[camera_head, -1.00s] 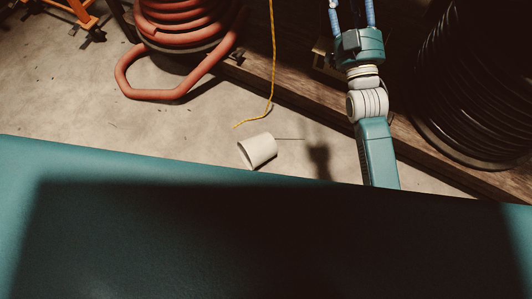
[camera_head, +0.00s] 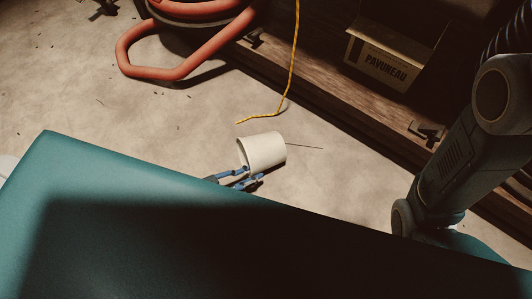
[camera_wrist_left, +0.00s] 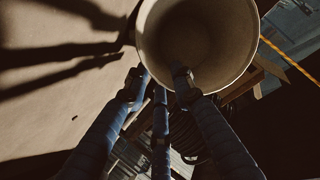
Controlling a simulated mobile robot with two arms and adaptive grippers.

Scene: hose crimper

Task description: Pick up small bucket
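The small bucket (camera_head: 265,149) is off-white and lies tilted on its side on the floor, its mouth turned left. A thin dark line sticks out to its right. My left gripper (camera_head: 240,178), with blue fingers, is at the lower left of the bucket's rim. In the left wrist view the bucket's round mouth (camera_wrist_left: 197,35) fills the top. My left gripper (camera_wrist_left: 157,80) is open there; one finger overlaps the mouth and another lies outside the rim. I cannot tell whether they touch the wall. My right arm is at the right of the head view, its gripper out of view.
An orange-red hose coil (camera_head: 170,65) lies at the upper left. A yellow cord (camera_head: 292,60) hangs down to the floor behind the bucket. A wooden shelf edge (camera_head: 330,90) with a labelled box (camera_head: 385,66) runs along the back right. Open floor lies left of the bucket.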

